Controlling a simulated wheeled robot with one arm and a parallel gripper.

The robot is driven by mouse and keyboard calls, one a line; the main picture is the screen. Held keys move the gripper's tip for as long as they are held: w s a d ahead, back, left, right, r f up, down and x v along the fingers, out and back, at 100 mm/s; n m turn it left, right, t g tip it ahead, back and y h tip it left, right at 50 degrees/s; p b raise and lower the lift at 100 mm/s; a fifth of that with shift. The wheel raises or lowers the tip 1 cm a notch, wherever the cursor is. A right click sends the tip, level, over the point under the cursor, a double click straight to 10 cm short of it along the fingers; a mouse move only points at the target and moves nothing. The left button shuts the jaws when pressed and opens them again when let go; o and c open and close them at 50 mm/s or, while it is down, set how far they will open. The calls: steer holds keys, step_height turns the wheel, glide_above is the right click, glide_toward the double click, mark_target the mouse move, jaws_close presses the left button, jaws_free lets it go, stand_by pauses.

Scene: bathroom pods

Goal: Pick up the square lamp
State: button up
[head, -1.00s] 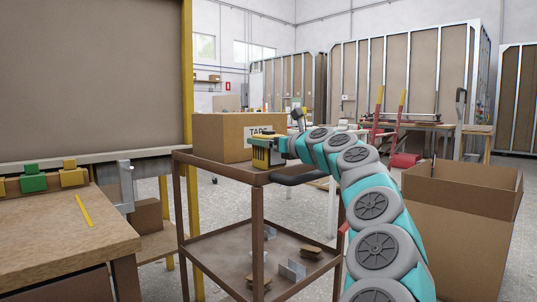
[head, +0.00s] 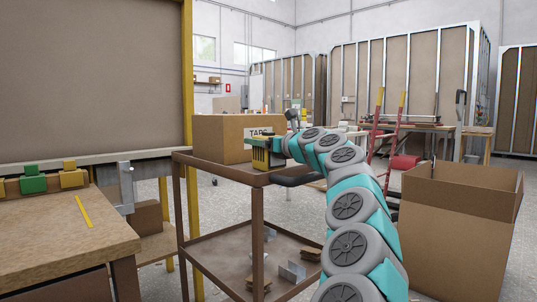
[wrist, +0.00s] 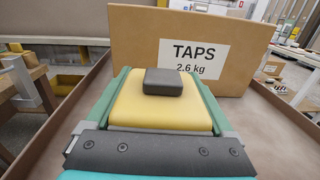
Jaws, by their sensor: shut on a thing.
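The square lamp shows in the wrist view as a yellow rounded square body (wrist: 150,112) with a small dark grey block on top. It sits between the two green fingers of my gripper (wrist: 160,95), one along each side, and the gripper is shut on it. In the head view my gripper (head: 267,150) is at the near corner of the brown cart's top (head: 222,170), with yellow of the lamp (head: 261,157) showing between the fingers. I cannot tell whether the lamp's underside touches the cart top.
A cardboard box labelled TAPS (wrist: 205,40) stands on the cart just beyond the lamp. A raised rim edges the cart top. An open cardboard box (head: 455,235) stands on the floor at right. A workbench (head: 60,240) with green and yellow blocks is at left.

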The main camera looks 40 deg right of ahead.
steer(key=c, duration=0.8)
steer(key=shift+r, duration=0.1)
